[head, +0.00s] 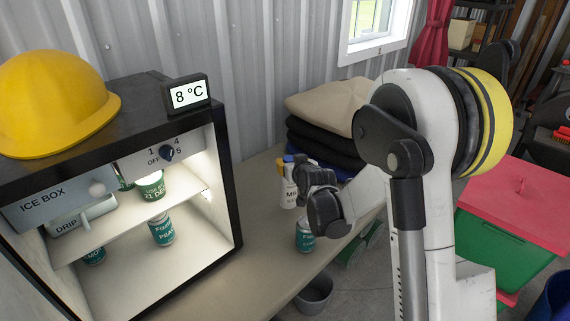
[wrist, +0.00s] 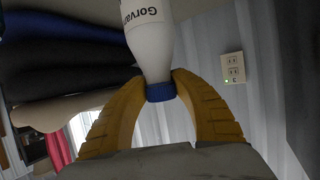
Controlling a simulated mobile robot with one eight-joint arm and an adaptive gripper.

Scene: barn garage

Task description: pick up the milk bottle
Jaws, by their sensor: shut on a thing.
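The milk bottle (head: 289,192) is white with a blue cap and looks upright over the worktop beside the fridge, partly hidden by my gripper (head: 286,164). I cannot tell whether its base touches the worktop. In the wrist view the bottle (wrist: 147,40) appears upside down, its lettering partly cut off. There my gripper's yellow fingers (wrist: 159,82) are shut on the bottle's neck, one on each side of the blue cap.
An open fridge (head: 227,200) with cans inside stands left. A green can (head: 305,236) stands near the worktop's front edge. Folded clothes (head: 325,135) lie behind my gripper. A grey bucket (head: 315,292) is below, and a green crate with a red lid (head: 530,205) stands right.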

